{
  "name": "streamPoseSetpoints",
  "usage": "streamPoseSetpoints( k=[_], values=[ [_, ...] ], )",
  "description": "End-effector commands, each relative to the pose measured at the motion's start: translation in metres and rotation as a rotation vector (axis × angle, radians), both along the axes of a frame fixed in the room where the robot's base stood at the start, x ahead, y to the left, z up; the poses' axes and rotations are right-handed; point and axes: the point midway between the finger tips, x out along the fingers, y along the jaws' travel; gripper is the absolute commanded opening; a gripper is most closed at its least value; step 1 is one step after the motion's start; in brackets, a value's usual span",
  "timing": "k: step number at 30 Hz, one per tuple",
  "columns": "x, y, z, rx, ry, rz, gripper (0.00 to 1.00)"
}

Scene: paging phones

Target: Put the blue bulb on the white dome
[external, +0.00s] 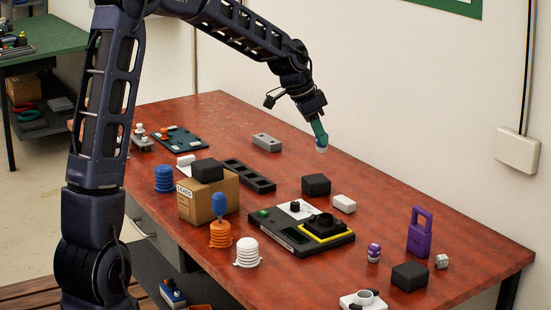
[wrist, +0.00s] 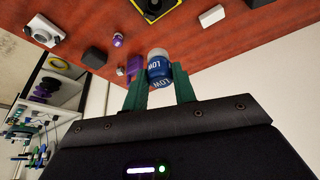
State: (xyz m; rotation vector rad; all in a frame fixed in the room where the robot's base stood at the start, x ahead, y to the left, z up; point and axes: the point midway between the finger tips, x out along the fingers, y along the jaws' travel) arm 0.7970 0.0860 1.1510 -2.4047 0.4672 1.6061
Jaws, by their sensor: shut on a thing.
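The blue bulb (external: 219,203) stands upright on an orange ribbed dome (external: 220,235) in the external view. The white dome (external: 246,252) sits to its right on the table, with nothing on top. My gripper (external: 320,139) is high over the table's far side, away from both domes. In the wrist view its green fingers (wrist: 160,80) are shut on a small blue vial (wrist: 158,68) with a white end and the lettering LOW. Its white end (external: 321,149) points down in the external view. The blue bulb and white dome are not seen in the wrist view.
A cardboard box (external: 208,193) with a black block on top stands behind the orange dome. A blue ribbed dome (external: 163,179) is left of it. A black device (external: 300,238) lies mid-table. Table below my gripper is clear.

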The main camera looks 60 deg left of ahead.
Motion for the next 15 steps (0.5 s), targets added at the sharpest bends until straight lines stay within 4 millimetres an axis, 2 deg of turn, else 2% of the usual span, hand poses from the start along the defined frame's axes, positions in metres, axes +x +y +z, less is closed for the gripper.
streamPoseSetpoints(
  k=[15],
  values=[
    [-0.083,0.009,0.000,-0.001,0.001,-0.560,0.05]
  ],
)
